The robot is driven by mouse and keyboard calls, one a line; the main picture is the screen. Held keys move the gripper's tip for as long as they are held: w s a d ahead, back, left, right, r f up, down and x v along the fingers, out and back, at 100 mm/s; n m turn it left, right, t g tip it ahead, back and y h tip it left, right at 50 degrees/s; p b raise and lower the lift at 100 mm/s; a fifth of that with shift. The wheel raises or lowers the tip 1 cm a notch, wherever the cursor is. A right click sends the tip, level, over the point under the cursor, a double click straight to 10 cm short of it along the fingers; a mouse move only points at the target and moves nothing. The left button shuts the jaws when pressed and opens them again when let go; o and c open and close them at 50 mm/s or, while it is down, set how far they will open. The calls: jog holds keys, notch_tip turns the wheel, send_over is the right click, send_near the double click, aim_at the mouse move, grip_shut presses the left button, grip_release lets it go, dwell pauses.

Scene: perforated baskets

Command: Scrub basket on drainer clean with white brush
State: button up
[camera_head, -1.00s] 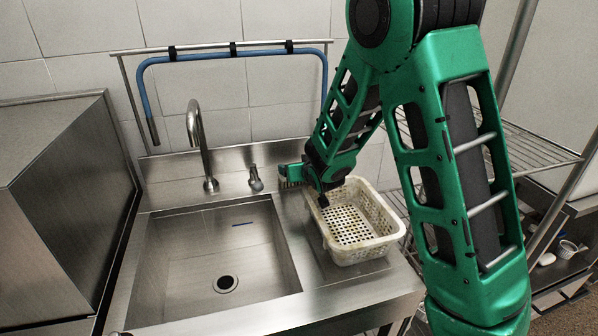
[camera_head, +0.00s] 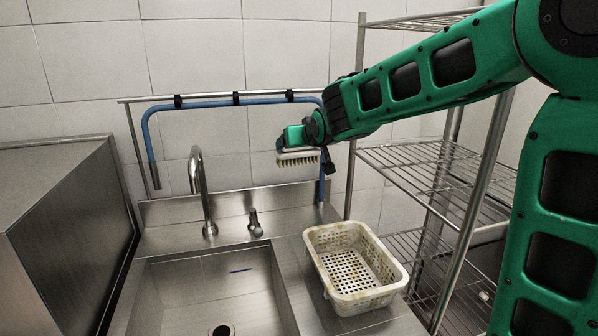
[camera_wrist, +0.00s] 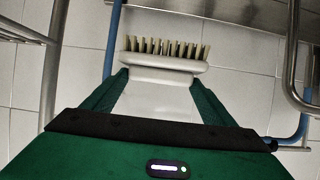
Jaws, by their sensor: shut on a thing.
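The perforated basket (camera_head: 352,268) is off-white with brownish stains along its rim and walls. It sits upright on the steel drainer (camera_head: 292,252) to the right of the sink. The white brush (camera_wrist: 165,62) has pale bristles and shows across the wrist view between my fingers. My gripper (camera_head: 292,142) is shut on the brush and holds it in the air above and behind the basket, clear of it. In the head view the bristles of the brush (camera_head: 298,159) point down. The basket does not show in the wrist view.
The sink (camera_head: 205,290) with its tall faucet (camera_head: 200,190) lies left of the basket. A blue hose (camera_head: 230,81) hangs on a rail at the wall. A wire shelf rack (camera_head: 420,165) stands to the right. A steel cabinet (camera_head: 60,240) stands at far left.

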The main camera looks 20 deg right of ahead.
aim_at(300, 152)
notch_tip(300, 152, up, 5)
jog(key=shift+f, duration=0.1)
jog(key=w+d+f, duration=0.1)
jog(key=f, duration=0.3)
jog(key=w+f, duration=0.1)
jog(key=f, duration=0.3)
jog(key=w+d+f, duration=0.1)
jog(key=w+f, duration=0.1)
jog(key=f, duration=0.3)
jog(key=shift+d, duration=0.35)
jog(key=d+f, duration=0.1)
jog(key=f, duration=0.3)
jog(key=d+f, duration=0.1)
jog(key=f, duration=0.3)
jog(key=d+f, duration=0.1)
jog(key=f, duration=0.3)
jog(key=shift+d, duration=0.25)
